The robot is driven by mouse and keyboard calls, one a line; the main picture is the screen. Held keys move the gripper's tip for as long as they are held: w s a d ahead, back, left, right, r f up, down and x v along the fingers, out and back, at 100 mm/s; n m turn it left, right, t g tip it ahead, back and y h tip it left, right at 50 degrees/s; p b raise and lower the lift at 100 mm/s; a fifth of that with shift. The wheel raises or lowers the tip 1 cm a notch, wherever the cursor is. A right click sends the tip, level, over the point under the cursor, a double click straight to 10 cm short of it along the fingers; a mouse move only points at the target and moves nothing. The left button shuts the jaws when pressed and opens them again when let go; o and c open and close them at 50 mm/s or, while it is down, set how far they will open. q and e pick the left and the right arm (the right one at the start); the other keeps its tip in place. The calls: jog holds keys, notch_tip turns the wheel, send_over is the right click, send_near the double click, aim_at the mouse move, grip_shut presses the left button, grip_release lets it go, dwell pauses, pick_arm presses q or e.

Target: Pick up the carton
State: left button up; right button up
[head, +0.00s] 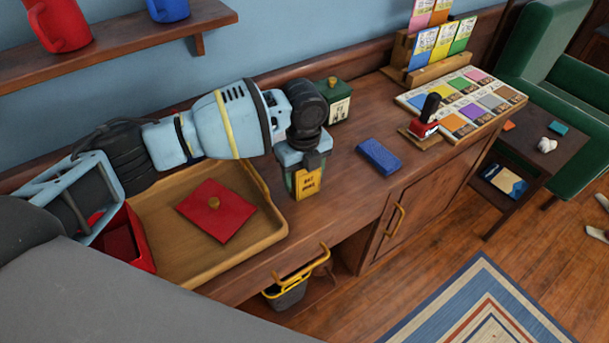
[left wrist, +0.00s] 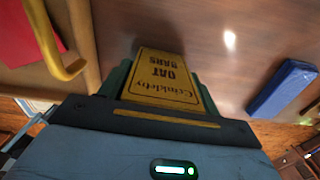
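The carton (head: 307,182) is a small upright box with a yellow "Oat Bars" label, standing near the front edge of the wooden cabinet top. It also shows in the left wrist view (left wrist: 163,80), its lettering upside down there. My left gripper (head: 304,172) points down over the carton from above, with its dark green fingers along both sides. No gap shows between fingers and carton, so it looks shut on it. The carton's top is hidden by the gripper. Whether its base touches the cabinet top is hard to tell. My right gripper is not in view.
A wooden tray (head: 264,238) with a red lid (head: 216,208) lies left of the carton. A green tin (head: 338,103) stands behind it. A blue block (head: 378,156), a stamp (head: 426,120) and a card board (head: 462,103) are to the right. A shelf (head: 135,38) overhangs the back left.

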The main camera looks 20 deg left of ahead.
pick_arm(q)
jog(key=c, duration=0.6)
notch_tip(320, 180, up, 10)
